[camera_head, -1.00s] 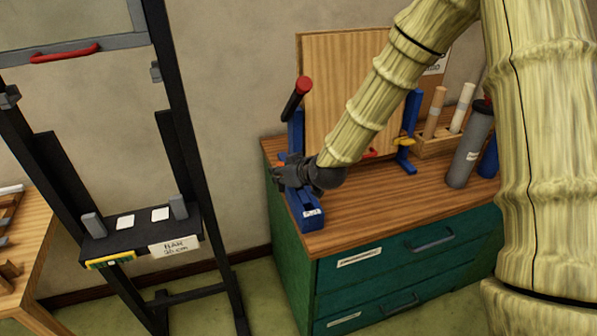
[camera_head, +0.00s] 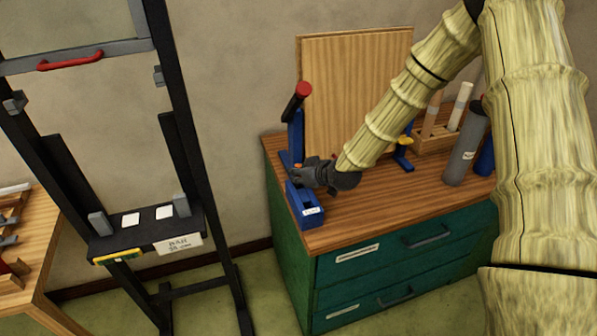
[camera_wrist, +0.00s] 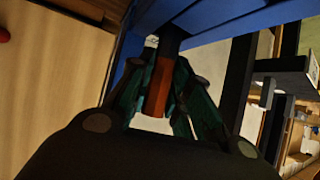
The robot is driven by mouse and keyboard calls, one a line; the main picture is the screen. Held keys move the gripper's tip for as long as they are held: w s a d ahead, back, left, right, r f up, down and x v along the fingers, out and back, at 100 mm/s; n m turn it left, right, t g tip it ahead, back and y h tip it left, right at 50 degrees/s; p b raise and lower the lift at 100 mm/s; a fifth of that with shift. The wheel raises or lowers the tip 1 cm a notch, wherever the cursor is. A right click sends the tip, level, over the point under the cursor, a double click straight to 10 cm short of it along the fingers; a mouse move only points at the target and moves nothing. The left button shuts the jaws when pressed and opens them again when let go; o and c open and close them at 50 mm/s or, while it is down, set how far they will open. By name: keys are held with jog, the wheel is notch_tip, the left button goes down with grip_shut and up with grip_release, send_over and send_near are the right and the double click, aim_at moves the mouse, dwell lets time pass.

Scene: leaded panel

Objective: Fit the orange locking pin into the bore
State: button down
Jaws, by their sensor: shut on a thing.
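My gripper (camera_head: 301,176) is beside the blue clamp stand (camera_head: 297,135) at the left end of the cabinet top. In the wrist view my gripper (camera_wrist: 158,95) is shut on the orange locking pin (camera_wrist: 158,85), which sits between the fingers. A dark shaft continues from the pin's far end toward the blue bar (camera_wrist: 215,22). In the head view only a small orange spot of the pin shows at my fingers. The bore cannot be made out, and I cannot tell whether the pin touches the stand.
A wooden panel (camera_head: 345,90) stands upright behind the stand, with a red-ended handle (camera_head: 303,90) at its left. A grey cylinder (camera_head: 464,150) and a rod holder (camera_head: 432,142) stand at right. A black rack (camera_head: 150,238) is at left.

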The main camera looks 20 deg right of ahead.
jog(key=shift+f, duration=0.1)
jog(key=c, duration=1.3)
grip_release()
jog(key=shift+s, duration=0.1)
jog(key=shift+b+v, duration=1.55)
jog(key=shift+v, duration=4.35)
